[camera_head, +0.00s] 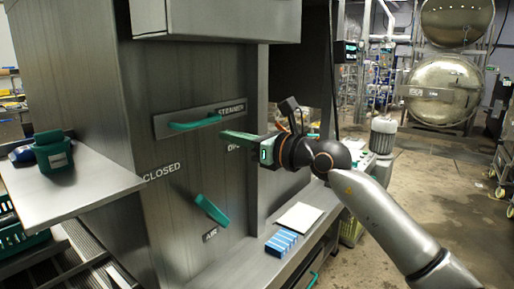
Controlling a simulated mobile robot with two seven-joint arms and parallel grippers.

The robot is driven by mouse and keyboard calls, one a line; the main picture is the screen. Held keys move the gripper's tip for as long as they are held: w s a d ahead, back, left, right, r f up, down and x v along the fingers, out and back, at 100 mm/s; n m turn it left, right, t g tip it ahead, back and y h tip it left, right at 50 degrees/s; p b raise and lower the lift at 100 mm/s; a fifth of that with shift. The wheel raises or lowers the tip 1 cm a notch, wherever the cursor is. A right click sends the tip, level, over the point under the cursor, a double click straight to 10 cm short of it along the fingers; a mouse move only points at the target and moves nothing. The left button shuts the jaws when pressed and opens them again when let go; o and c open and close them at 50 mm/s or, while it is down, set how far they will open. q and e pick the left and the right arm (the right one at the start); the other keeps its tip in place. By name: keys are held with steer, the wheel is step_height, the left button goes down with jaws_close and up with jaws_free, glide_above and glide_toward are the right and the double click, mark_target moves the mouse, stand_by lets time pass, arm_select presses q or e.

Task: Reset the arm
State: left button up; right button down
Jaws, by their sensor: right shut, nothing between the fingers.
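My right arm comes in from the lower right and reaches across to a grey metal cabinet (160,110). A second green handle (211,211) tilts above the label "AIR". The word "CLOSED" is on the panel at left. My left gripper is not in view.
A shelf (85,190) at left holds a green container (54,152). Below the arm, a ledge holds a blue block set (281,243) and a pale flat sheet (299,217). Round steel vessels (443,90) stand far back right.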

steer(key=b+v, duration=0.1)
steer(key=v, duration=0.5)
steer(key=s+d+f+m+t+h+p, duration=0.25)
steer(key=d+f+m, duration=0.25)
steer(key=f+m, duration=0.55)
steer(key=s+d+f+m+t+h+p, duration=0.1)
steer(key=s+d+f+m+t+h, duration=0.2)
steer(key=f+m, duration=0.7)
steer(key=s+d+f+m+t+h+p, duration=0.1)
steer(key=d+f+m+t+h, duration=0.15)
steer(key=d+f+m, duration=0.7)
arm_select(q)
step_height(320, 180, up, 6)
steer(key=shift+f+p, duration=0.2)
steer(key=shift+p, duration=0.9)
arm_select(e)
steer(key=s+d+f+m+g+h, duration=0.2)
steer(key=s+f+m+g, duration=0.2)
steer(key=s+f+m, duration=0.3)
steer(key=s+d+f+m+g+h, duration=0.2)
steer(key=s+f+m+g, duration=0.2)
steer(key=s+f+m, duration=0.4)
steer(key=s+f, duration=0.7)
steer(key=s, duration=0.2)
steer(key=shift+d+m+h, duration=0.3)
steer(key=shift+d+h, duration=0.1)
